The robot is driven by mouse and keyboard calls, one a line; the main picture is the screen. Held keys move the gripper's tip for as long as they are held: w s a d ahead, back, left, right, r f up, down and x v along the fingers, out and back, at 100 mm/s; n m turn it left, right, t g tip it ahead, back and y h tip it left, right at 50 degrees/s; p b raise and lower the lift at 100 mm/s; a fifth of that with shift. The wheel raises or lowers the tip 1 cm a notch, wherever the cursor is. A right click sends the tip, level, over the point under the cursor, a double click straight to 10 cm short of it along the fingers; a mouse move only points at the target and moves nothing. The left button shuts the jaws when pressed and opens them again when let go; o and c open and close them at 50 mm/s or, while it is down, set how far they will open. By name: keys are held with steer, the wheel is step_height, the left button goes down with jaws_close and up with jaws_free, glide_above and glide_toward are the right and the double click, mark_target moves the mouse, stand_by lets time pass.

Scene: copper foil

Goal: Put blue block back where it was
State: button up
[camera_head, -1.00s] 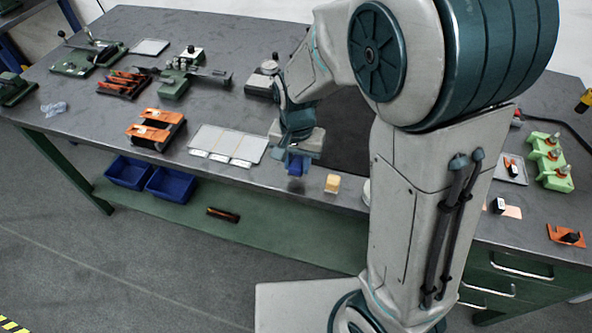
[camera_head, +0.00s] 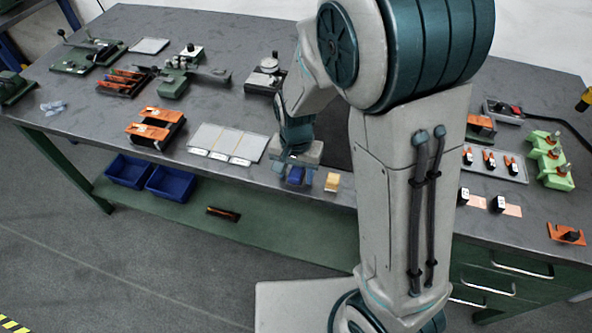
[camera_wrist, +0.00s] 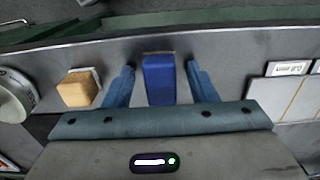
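The blue block (camera_head: 295,175) stands near the front edge of the grey table, left of the yellow block (camera_head: 332,182). My gripper (camera_head: 296,173) is down over the blue block, with a finger on either side. In the wrist view the blue block (camera_wrist: 159,79) sits between the two fingertips of my gripper (camera_wrist: 160,76), with a visible gap on both sides, so the fingers are open and not touching it. The yellow-tan block (camera_wrist: 77,89) is outside the fingers, on a pale base. The blue block's underside is hidden.
A pale panel with white labels (camera_head: 227,142) lies left of my gripper. Orange-topped holders (camera_head: 155,126) stand farther left. A round white item (camera_wrist: 14,97) is beyond the yellow block in the wrist view. The table's front edge is close by.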

mark_target(296, 172)
step_height(296, 172, up, 12)
steer(key=s+d+r+n+t, duration=0.3)
steer(key=s+d+r+n, duration=0.1)
steer(key=s+d, duration=0.7)
steer(key=shift+s+d+r+p, duration=0.25)
steer(key=shift+s+d+p, duration=0.15)
steer(key=shift+d, duration=0.15)
stand_by(1.0)
